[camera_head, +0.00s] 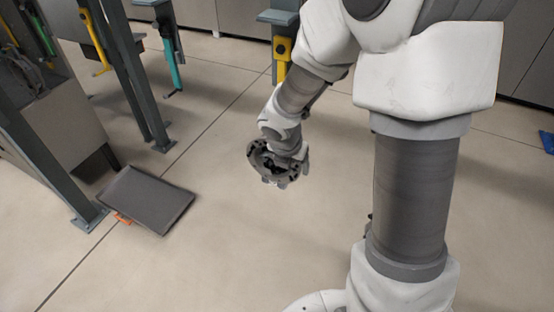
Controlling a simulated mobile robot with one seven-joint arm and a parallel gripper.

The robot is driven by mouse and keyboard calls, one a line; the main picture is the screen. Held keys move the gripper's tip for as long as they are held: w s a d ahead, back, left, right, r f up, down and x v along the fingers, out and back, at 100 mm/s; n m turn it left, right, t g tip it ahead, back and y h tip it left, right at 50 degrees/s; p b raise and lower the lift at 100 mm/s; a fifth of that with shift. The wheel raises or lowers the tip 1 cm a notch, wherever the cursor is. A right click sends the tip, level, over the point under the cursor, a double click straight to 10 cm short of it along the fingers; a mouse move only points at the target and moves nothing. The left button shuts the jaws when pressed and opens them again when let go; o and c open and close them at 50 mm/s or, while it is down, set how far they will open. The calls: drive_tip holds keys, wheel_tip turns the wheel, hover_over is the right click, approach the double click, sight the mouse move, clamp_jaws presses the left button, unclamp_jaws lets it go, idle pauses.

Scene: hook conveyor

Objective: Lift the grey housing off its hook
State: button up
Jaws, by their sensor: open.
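My gripper (274,182) is in the middle of the view, pointing down above bare floor. Its jaws are small and dark here, open, with nothing visible between them. A dark ring-shaped part surrounds the end of my arm just above the jaws. I cannot clearly make out the grey housing or its hook. A dark grey shape (28,72) at the left edge, behind a post, may be a hanging part, but it is too small and partly hidden to tell. My gripper is well to the right of it and apart from it.
Blue-grey posts (130,75) stand at the left. Yellow (283,47) and teal (172,68) parts hang at the back. A dark tilted panel (150,200) with orange beneath is low at the left. A blue object (547,141) lies at the right edge. Floor around my gripper is clear.

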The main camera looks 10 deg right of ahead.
drive_tip(key=shift+x, duration=1.2)
drive_tip(key=shift+w+r, duration=0.1)
drive_tip(key=shift+r, duration=0.05)
clamp_jaws()
